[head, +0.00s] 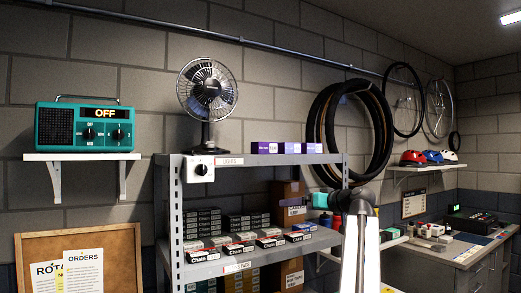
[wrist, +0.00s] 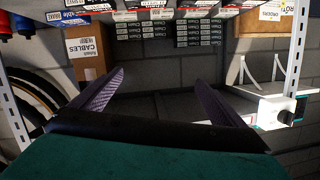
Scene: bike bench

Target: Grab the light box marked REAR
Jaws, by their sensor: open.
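None of the light boxes can be made out there.
A fan (head: 207,90) stands on the top shelf's left end. Chain boxes (head: 237,250) and cardboard boxes fill the lower shelf; a CABLES box (wrist: 88,52) shows in the wrist view. Tyres (head: 350,135) hang behind the rack's right end. A teal radio (head: 88,128) sits left.

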